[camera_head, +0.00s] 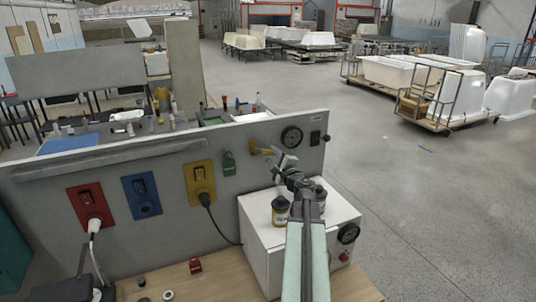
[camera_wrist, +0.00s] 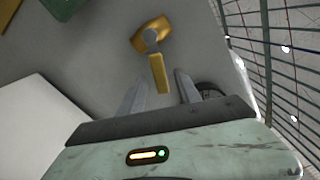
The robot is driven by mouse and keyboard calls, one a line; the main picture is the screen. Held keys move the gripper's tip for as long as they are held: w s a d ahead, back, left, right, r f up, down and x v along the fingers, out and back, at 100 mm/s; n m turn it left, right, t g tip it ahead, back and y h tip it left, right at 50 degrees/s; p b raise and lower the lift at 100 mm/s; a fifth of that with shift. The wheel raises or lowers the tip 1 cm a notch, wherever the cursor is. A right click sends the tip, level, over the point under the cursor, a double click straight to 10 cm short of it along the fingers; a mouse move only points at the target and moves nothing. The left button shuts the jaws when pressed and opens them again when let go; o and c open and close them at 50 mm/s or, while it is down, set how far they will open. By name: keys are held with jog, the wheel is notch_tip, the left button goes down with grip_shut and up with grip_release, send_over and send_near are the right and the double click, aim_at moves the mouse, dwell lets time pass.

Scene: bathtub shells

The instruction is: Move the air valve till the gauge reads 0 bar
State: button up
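The yellow air valve (camera_head: 256,147) sits on the grey panel, just left of the round black-rimmed gauge (camera_head: 291,137). The gauge's needle is too small to read. In the wrist view the yellow valve (camera_wrist: 150,34) has a yellow lever (camera_wrist: 158,74) pointing down toward my gripper. My gripper (camera_wrist: 160,82) is open, with a finger on either side of the lever's end and a visible gap to each. In the head view my gripper (camera_head: 284,163) is in front of the panel, below the valve. A dark round gauge (camera_wrist: 210,89) is partly hidden behind the right finger.
Open floor lies to the right.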

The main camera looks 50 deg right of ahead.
aim_at(271, 153)
jog(key=x, duration=0.3)
jog(key=shift+a, duration=0.1)
grip_shut()
dwell(1.3)
